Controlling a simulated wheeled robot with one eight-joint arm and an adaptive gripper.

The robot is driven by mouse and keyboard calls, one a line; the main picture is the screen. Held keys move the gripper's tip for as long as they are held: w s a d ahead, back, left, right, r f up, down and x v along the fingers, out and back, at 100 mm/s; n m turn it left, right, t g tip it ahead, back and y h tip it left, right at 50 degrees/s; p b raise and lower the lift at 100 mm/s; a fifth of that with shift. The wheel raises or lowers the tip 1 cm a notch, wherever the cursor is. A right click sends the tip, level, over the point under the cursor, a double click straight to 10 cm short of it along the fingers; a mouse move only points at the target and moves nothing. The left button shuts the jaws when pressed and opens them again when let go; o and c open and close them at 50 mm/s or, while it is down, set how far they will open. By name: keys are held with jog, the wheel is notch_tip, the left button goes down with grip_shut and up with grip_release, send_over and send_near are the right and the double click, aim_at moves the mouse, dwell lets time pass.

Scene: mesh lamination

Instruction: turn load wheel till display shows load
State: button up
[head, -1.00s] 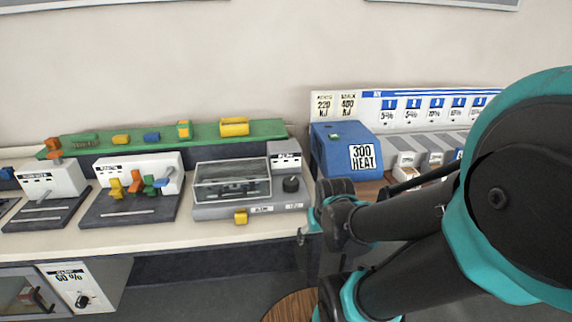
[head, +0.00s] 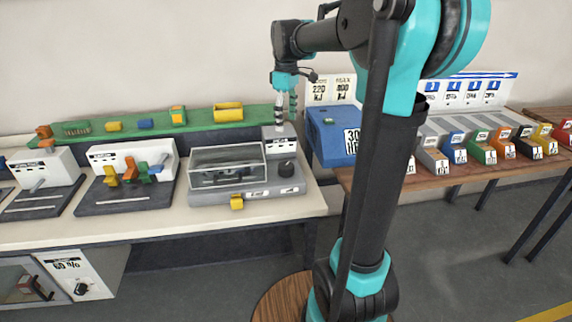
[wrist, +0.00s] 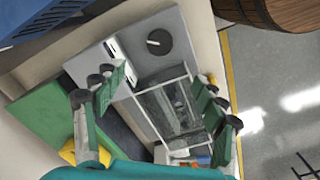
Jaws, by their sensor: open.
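The load wheel, a dark round knob (head: 287,169), sits on the right end of a grey testing machine (head: 268,190) with a clear-lidded chamber. The knob also shows in the wrist view (wrist: 159,41), with its pointer mark. A light grey display box (head: 279,143) stands behind the knob; its reading is too small to make out. My gripper (head: 286,112) hangs above and behind the display box, apart from the knob. In the wrist view my gripper (wrist: 158,88) is open and empty, its fingers spread either side of the chamber, with the knob beyond them.
A green rack (head: 150,130) with yellow, blue and orange blocks lies along the back. A blue heat box (head: 328,136) stands right of the machine. Other machines (head: 130,185) stand left. A yellow block (head: 237,202) is at the machine's front. Coloured bins (head: 483,152) stand far right.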

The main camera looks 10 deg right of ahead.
aim_at(286, 165)
notch_tip(286, 165, down, 17)
jog(key=shift+f, duration=0.15)
dwell(0.5)
jog(key=shift+c, duration=0.5)
jog(key=c, duration=1.1)
jog(key=shift+o, duration=0.2)
jog(key=shift+m, duration=3.3)
jog(key=o, duration=1.2)
jog(key=shift+c, duration=0.2)
